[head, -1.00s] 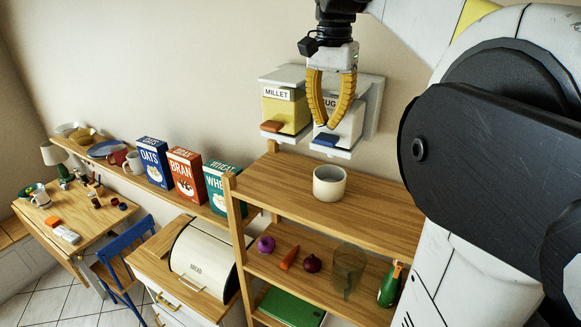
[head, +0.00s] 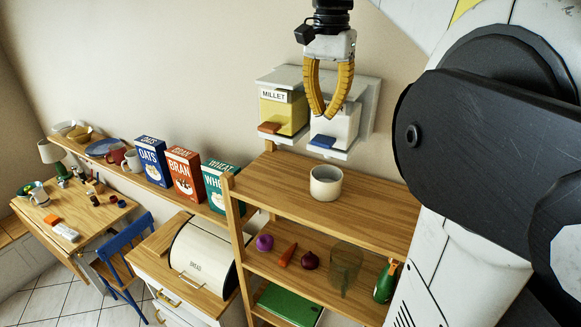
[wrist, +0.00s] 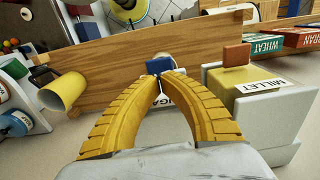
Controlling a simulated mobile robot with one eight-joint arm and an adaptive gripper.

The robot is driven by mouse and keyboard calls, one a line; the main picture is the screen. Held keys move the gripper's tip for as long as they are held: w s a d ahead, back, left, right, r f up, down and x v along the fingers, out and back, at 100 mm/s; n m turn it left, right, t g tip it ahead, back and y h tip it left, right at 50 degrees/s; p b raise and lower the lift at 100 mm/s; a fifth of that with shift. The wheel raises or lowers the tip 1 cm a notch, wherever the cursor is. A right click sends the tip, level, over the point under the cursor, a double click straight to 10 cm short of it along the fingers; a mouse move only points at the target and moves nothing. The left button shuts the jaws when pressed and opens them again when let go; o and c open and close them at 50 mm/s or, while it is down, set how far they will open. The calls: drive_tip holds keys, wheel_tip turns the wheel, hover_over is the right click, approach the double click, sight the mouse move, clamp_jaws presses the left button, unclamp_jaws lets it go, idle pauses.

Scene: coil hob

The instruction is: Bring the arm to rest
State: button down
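My gripper (head: 326,117) hangs with its yellow fingers pointing down, in front of the wall dispensers and above the shelf unit. The fingers curve together and their tips meet, with nothing seen between them. In the wrist view the fingertips (wrist: 160,76) also meet, with the blue lever (wrist: 159,65) of the white dispenser (head: 345,125) just beyond them. The gripper partly covers that dispenser's label. I cannot tell whether the fingers touch it.
The yellow millet dispenser (head: 284,112) is beside the white one. A pale cup (head: 326,183) stands on the wooden top shelf (head: 270,185) below. Cereal boxes (head: 184,174) line a ledge to the left. A bread bin (head: 203,256) stands below them. Open air lies left of the gripper.

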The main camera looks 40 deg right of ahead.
wheel_tip(320, 180, up, 3)
drive_tip(key=shift+f+p, duration=0.1)
drive_tip(key=shift+p, duration=0.7)
drive_tip(key=s+a+f+n+t, duration=0.35)
drive_tip(key=a+f+n, duration=0.35)
drive_tip(key=a+f, duration=0.45)
drive_tip(key=s+a+f+n+t, duration=0.2)
drive_tip(key=a+f+n+t, duration=0.3)
drive_tip(key=a+f, duration=0.65)
wheel_tip(320, 180, down, 43)
drive_tip(key=a+n+g+b, duration=0.1)
drive_tip(key=a+b, duration=0.1)
drive_tip(key=b, duration=4.2)
drive_tip(key=shift+a+n, duration=0.25)
drive_tip(key=shift+n, duration=0.05)
